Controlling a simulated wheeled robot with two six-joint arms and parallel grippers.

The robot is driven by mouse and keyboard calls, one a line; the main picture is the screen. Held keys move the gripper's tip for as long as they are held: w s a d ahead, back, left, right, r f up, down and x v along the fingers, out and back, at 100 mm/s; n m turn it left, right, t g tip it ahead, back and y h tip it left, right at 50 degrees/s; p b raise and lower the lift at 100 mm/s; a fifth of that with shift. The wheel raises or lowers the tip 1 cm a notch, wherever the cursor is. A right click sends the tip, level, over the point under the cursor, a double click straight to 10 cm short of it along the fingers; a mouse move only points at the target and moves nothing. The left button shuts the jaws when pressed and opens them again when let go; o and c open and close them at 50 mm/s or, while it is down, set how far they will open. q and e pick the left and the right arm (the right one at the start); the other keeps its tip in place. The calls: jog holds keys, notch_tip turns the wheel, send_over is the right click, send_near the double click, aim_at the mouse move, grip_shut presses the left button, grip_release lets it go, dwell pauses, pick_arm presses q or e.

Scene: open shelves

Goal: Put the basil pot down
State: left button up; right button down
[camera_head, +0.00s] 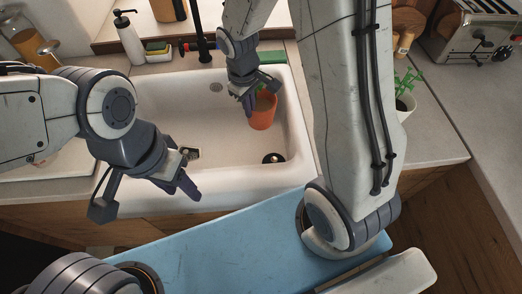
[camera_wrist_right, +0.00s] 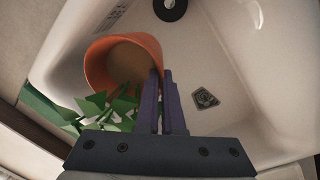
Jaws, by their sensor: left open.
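The basil pot (camera_head: 263,114) is an orange pot in the white sink basin. In the right wrist view the pot (camera_wrist_right: 120,55) shows its open top with brown soil, and green leaves (camera_wrist_right: 110,108) at its lower side. My right gripper (camera_head: 248,102) reaches down into the sink. In the right wrist view its fingers (camera_wrist_right: 165,98) are close together at the pot's right rim, shut on the wall. I cannot tell whether the pot's base touches the basin floor. My left gripper (camera_head: 183,182) is open and empty over the sink's front left edge.
The sink (camera_head: 215,135) has a drain (camera_head: 273,158) at its front right. A black tap (camera_head: 203,45), soap bottle (camera_head: 128,40) and sponges (camera_head: 158,52) stand behind it. A white pot with a green plant (camera_head: 404,105) and a toaster (camera_head: 475,35) stand on the right counter.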

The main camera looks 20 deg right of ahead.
aim_at(251, 119)
notch_tip(251, 119, down, 5)
jog(key=shift+d+r+b, duration=0.1)
jog(key=shift+b, duration=0.85)
pick_arm(q)
jog(key=shift+f+b, duration=0.35)
jog(key=shift+f, duration=1.5)
pick_arm(e)
notch_tip(251, 119, down, 10)
jog(key=shift+r, duration=0.25)
jog(key=shift+f, duration=0.1)
jog(key=c, duration=1.1)
grip_release()
pick_arm(q)
jog(key=shift+s+f, duration=0.1)
jog(key=shift+f, duration=0.05)
pick_arm(e)
jog(key=shift+o, duration=0.2)
